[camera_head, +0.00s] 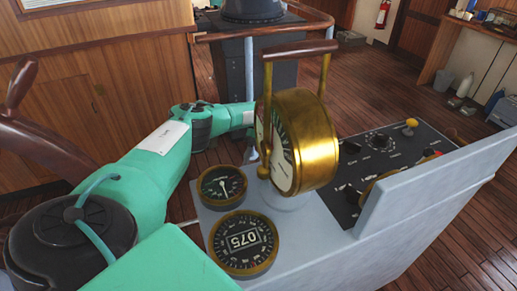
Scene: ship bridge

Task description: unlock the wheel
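Part of the dark wooden ship's wheel (38,140) shows at the left edge, with one spoke handle pointing up; most of it is cut off by the frame and my arm. No lock on the wheel can be made out. My teal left arm comes in from the left and reaches forward, passing behind the brass engine telegraph (312,138). The end of this arm and its gripper are hidden behind the telegraph. My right gripper is not in view.
The grey console (293,240) holds the telegraph, a small dial (222,186) and a round gauge reading 075 (242,243). A black control panel (385,148) with a yellow knob (411,123) lies to the right. A wooden rail (230,36) stands behind. Open plank floor lies beyond.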

